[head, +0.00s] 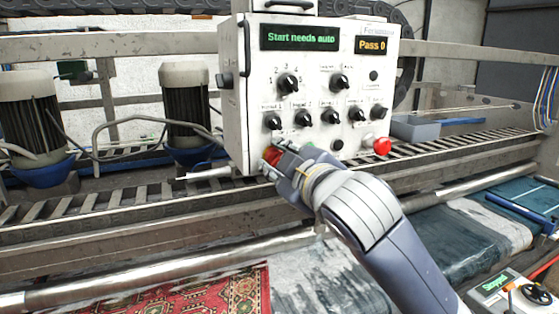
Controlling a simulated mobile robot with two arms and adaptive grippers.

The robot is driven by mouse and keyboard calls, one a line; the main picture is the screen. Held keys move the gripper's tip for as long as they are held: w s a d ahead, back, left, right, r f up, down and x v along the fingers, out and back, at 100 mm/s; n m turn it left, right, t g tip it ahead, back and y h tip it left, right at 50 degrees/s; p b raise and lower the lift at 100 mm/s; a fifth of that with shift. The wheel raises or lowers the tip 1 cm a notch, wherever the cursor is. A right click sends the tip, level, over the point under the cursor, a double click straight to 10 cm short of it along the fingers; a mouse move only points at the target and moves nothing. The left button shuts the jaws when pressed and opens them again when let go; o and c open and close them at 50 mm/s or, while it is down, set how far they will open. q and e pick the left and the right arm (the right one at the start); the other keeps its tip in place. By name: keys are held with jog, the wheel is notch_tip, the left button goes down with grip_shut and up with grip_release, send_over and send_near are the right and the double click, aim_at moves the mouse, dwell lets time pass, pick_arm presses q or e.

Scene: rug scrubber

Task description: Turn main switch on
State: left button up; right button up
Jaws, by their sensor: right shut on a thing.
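A white control box (243,140) stands at the centre, with several black knobs and two lit displays. The green display (300,38) reads "Start needs auto" and the amber one (372,45) reads "Pass 0". My right gripper (274,160) is at the box's lower left corner, shut on a red knob (270,155). The fingers cover most of this knob, so its label and turned position are hidden. It sits where a main switch could be, but I cannot read its name. My left gripper is not in view.
A red mushroom button (382,146) sticks out at the box's lower right. A ribbed conveyor rail (110,203) runs behind and below. Two motors (30,118) stand at left. A red patterned rug (180,295) lies below. A small console (505,290) is at lower right.

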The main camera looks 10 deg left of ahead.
jog(key=shift+r, duration=0.2)
jog(key=o, duration=1)
jog(key=shift+d+f, duration=0.1)
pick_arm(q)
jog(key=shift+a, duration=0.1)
pick_arm(e)
jog(key=v, duration=1.2)
jog(key=shift+w, duration=0.1)
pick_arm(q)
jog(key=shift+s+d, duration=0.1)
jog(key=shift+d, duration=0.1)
pick_arm(e)
jog(key=shift+f, duration=0.1)
